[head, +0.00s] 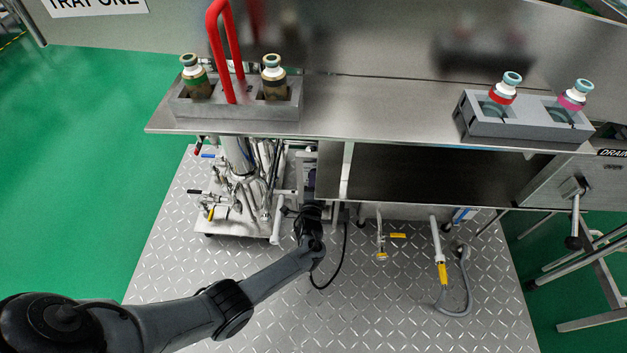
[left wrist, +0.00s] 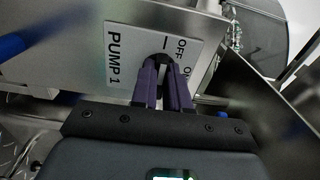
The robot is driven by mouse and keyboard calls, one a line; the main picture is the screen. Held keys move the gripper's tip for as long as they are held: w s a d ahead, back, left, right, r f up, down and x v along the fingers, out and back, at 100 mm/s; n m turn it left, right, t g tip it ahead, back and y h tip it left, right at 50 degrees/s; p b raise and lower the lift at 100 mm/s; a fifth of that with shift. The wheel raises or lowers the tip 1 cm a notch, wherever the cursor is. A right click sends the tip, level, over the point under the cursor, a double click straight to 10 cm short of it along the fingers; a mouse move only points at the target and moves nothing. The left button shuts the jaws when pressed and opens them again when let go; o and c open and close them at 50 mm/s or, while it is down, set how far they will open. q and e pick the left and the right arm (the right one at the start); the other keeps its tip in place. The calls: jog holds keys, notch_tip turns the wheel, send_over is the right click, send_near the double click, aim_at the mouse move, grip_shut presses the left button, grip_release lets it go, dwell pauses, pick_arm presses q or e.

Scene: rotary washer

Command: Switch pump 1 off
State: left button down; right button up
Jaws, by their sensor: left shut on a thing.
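The pump 1 switch plate (left wrist: 117,55) is a pale label marked PUMP 1, OFF and ON; it shows sideways in the left wrist view. A dark knob (left wrist: 162,58) sits on this plate beside the OFF and ON lettering. My left gripper (left wrist: 163,72) has its purple fingers on either side of the knob and is shut on it. The fingers hide much of the knob, so I cannot tell which setting it points to. In the head view my left arm reaches in under the front of the steel bench. My right gripper is in neither view.
The steel bench (head: 385,105) overhangs the work area. It carries a grey rack (head: 235,112) with two bottles and a red handle, and another grey rack (head: 520,128) with two bottles. Pipes and valves (head: 245,180) stand left of my arm. The plate floor (head: 350,310) in front is mostly clear.

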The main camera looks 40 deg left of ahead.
pick_arm(q)
jog(key=c, duration=1.1)
grip_release()
jog(key=shift+p+v, duration=2.65)
jog(key=shift+v, duration=2.8)
